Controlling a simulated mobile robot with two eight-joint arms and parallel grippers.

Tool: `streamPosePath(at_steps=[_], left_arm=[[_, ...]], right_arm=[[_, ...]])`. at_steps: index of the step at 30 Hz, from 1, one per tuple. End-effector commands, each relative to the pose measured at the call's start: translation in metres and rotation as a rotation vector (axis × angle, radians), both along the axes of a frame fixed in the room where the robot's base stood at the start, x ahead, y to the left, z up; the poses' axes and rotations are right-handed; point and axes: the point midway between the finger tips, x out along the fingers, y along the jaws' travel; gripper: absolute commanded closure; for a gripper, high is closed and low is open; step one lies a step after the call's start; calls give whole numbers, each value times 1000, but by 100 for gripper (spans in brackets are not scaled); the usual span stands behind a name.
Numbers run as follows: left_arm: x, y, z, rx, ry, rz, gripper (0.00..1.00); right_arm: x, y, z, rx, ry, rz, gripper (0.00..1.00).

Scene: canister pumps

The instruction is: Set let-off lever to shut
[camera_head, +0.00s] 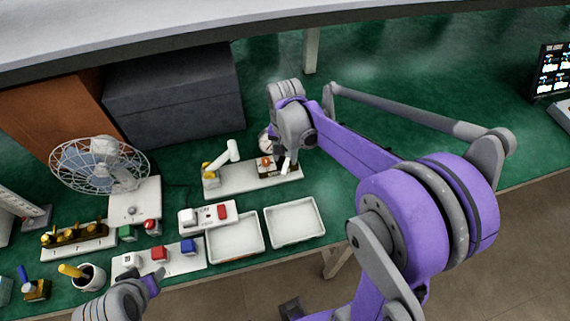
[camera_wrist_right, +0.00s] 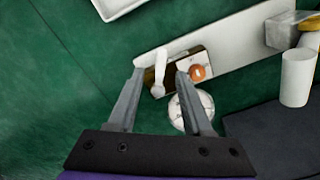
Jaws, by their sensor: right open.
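The let-off lever, a small white handle (camera_wrist_right: 159,72), sits on a dark brown block (camera_wrist_right: 192,70) at one end of a long white base plate (camera_wrist_right: 240,42). In the head view the lever (camera_head: 286,167) shows just below my right gripper (camera_head: 282,160). In the right wrist view my right gripper (camera_wrist_right: 160,74) is open, with one finger on each side of the lever; I cannot tell whether either touches it. An orange disc (camera_wrist_right: 197,73) and a round gauge (camera_wrist_right: 192,108) lie beside the right finger. My left gripper (camera_head: 153,282) is at lower left, its jaws unclear.
Two white trays (camera_head: 296,222) and switch boxes (camera_head: 208,216) lie in front. A fan (camera_head: 100,165) and a dark grey box (camera_head: 175,95) stand behind left. Green table right of the plate is clear.

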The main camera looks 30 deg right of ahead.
Motion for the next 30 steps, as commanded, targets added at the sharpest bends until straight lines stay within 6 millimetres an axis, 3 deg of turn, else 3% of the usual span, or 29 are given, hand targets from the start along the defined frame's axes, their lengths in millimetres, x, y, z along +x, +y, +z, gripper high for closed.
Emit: streamPosePath(at_steps=[3,9,20,28,30], left_arm=[[-1,0,-3,0,2,0,50],[-1,0,-4,0,3,0,50],[-1,0,-4,0,3,0,50],[-1,0,-4,0,3,0,50],[-1,0,-4,0,3,0,50]], right_arm=[[0,0,-22,0,0,1,50],[0,0,-43,0,0,1,50],[0,0,-47,0,-1,2,50],[0,0,-47,0,-1,1,99],[0,0,-47,0,-1,1,100]])
